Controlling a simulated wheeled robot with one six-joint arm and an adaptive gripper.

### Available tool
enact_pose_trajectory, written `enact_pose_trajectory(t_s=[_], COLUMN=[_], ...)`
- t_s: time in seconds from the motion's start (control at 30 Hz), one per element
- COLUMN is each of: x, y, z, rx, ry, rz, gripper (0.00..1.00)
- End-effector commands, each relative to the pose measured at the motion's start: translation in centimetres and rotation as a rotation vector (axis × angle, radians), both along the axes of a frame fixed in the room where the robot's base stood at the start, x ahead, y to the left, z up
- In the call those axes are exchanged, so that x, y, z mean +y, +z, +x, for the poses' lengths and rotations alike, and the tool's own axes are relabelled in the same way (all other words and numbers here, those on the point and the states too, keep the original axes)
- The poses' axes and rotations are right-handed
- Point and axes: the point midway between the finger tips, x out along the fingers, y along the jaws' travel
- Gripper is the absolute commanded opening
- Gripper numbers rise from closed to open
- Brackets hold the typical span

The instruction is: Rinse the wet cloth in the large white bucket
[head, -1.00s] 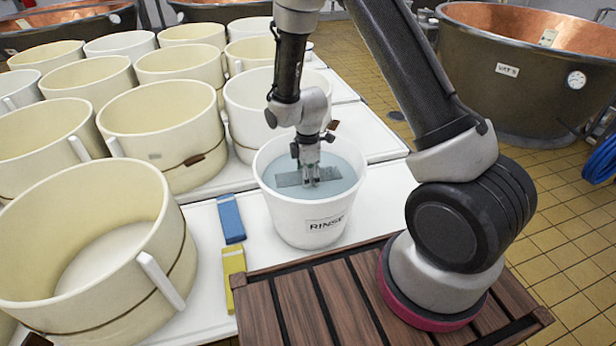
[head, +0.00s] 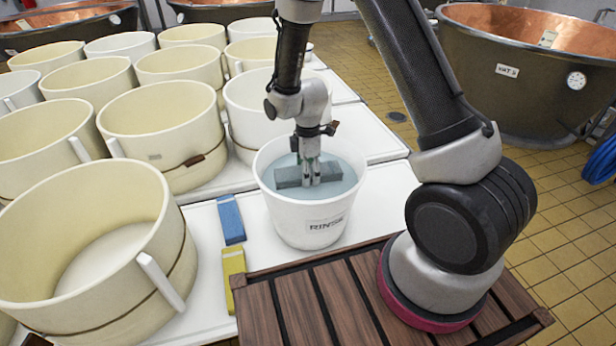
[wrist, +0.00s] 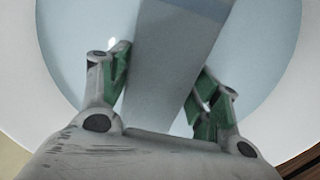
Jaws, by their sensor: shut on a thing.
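The large white bucket (head: 305,220), labelled "RINSE", stands on the white table and holds pale blue water (head: 342,171). My gripper (head: 313,182) points down inside the bucket's mouth and is shut on the wet cloth (head: 289,178). The cloth is a grey, flat, folded strip and lies level across the gripper at about the water's surface; I cannot tell if its underside touches the water. In the wrist view the cloth (wrist: 172,65) runs between the two green-padded fingers of my gripper (wrist: 163,95), with the water (wrist: 80,45) around it.
A blue folded cloth (head: 231,219) and a yellow one (head: 234,268) lie left of the bucket. Cream tubs (head: 163,125) crowd the table to the left and behind. A slatted wooden platform (head: 300,312) is in front. Copper vats (head: 520,85) stand behind.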

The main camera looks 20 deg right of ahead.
Motion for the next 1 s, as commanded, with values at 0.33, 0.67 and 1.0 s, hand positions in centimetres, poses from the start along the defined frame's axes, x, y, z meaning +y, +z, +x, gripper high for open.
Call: enact_pose_trajectory(t_s=[0.33, 0.67, 1.0], x=[0.0, 0.0, 0.0], y=[4.6, 8.9, 12.8], z=[0.1, 0.1, 0.1], rx=[-0.003, -0.004, -0.002], ry=[0.0, 0.0, 0.0], rz=[0.001, 0.002, 0.001], gripper=[0.32, 0.32, 0.32])
